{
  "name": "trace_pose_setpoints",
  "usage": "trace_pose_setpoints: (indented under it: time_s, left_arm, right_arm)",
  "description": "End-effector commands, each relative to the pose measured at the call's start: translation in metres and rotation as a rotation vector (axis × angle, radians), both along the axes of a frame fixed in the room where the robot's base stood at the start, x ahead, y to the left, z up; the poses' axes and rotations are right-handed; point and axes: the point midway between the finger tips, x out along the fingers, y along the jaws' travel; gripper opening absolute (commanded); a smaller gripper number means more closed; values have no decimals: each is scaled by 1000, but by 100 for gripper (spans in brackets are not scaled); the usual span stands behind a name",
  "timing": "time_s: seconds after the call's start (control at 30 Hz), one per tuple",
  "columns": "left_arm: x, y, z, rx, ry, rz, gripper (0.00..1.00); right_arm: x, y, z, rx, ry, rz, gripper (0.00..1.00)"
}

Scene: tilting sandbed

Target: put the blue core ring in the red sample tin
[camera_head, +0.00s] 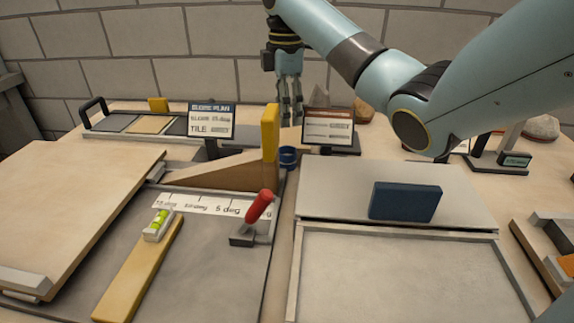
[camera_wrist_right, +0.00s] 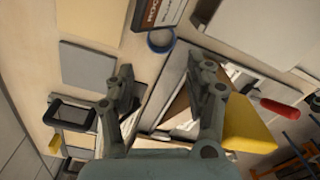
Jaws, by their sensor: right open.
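The blue core ring (camera_head: 288,157) stands on the sand-coloured table beside the wooden wedge, near the middle of the head view. It also shows in the right wrist view (camera_wrist_right: 161,40), at the top centre beyond the fingertips. My right gripper (camera_head: 291,113) hangs down above and behind the ring, open and empty. In the right wrist view its two fingers (camera_wrist_right: 163,76) are spread apart with the ring ahead of them, not touching it. I cannot make out a red sample tin in either view. My left gripper is not in view.
A yellow block (camera_head: 270,132) stands upright by the wooden wedge (camera_head: 215,172), close to the ring. A small sign (camera_head: 328,128) stands just behind it. A red-handled clamp (camera_head: 258,206) is in front. A grey panel with a dark blue block (camera_head: 404,201) lies right.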

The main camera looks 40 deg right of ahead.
Motion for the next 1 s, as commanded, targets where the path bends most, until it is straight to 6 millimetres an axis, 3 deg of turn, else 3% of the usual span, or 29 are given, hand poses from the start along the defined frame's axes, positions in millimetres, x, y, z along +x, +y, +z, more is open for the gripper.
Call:
trace_pose_setpoints:
  time_s: [0.1, 0.6, 0.9, 1.0]
  left_arm:
    - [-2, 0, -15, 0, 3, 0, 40]
    - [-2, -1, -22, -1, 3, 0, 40]
    - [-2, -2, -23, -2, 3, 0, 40]
    - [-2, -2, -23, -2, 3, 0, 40]
  right_arm:
    - [-1, 0, -26, 1, 6, 0, 54]
    - [-3, 1, -91, 1, 3, 0, 54]
    - [-2, 1, -96, 0, 2, 1, 54]
    - [-2, 1, -96, 0, 2, 0, 41]
